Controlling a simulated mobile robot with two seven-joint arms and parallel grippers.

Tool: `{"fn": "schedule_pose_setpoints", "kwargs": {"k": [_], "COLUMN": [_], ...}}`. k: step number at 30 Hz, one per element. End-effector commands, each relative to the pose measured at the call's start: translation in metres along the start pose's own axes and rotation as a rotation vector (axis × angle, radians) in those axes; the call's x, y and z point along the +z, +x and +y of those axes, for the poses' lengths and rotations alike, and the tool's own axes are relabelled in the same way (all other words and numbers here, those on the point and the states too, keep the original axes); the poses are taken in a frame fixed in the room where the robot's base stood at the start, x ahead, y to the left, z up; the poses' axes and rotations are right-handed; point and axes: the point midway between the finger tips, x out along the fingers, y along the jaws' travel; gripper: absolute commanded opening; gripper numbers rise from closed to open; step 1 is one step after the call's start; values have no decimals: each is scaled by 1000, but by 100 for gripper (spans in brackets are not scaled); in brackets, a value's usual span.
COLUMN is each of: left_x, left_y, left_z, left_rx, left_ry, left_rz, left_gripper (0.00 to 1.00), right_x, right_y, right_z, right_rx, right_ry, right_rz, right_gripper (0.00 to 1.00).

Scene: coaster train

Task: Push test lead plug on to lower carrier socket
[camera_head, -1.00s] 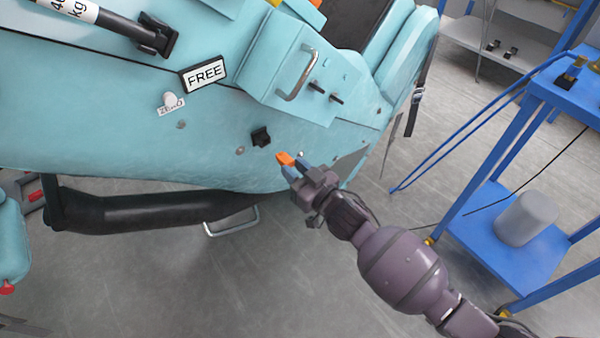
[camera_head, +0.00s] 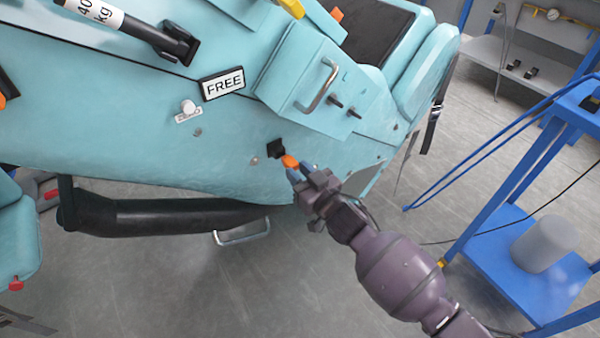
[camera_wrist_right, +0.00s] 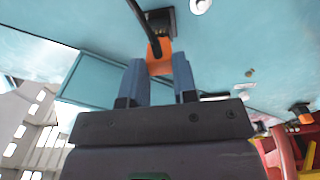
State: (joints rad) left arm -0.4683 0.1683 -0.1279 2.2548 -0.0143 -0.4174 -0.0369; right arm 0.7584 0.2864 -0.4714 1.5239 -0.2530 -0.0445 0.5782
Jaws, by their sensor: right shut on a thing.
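The orange test lead plug (camera_head: 290,161) is held between the blue fingertips of my right gripper (camera_head: 298,173). The black lower carrier socket (camera_head: 275,148) sits on the teal side panel, just up and left of the plug. In the right wrist view the orange plug (camera_wrist_right: 159,62) lies between the fingers (camera_wrist_right: 158,84), right below the black socket (camera_wrist_right: 161,19). A black lead runs up from the plug across that view. The plug's front end is close to the socket; I cannot tell whether they touch. My left gripper is not in view.
The teal carrier bears a FREE sign (camera_head: 222,84), a white knob (camera_head: 188,107) and a metal handle (camera_head: 319,85). A black padded bar (camera_head: 180,216) runs below. A blue trolley (camera_head: 500,225) with a grey cylinder (camera_head: 544,243) stands at right. The grey floor between is clear.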

Motion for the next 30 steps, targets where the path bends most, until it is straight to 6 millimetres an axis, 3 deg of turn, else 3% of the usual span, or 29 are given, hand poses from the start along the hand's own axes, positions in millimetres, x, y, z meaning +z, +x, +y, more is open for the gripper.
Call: {"fn": "schedule_pose_setpoints", "kwargs": {"k": [8, 30], "left_x": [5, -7], "left_y": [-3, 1], "left_z": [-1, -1], "left_rx": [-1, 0], "left_ry": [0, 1], "left_rz": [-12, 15], "left_gripper": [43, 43], "right_x": [0, 0], "right_y": [0, 0], "right_z": [0, 0], "right_rx": [0, 0], "right_ry": [0, 0], "right_rz": [0, 0], "right_gripper": [4, 4]}}
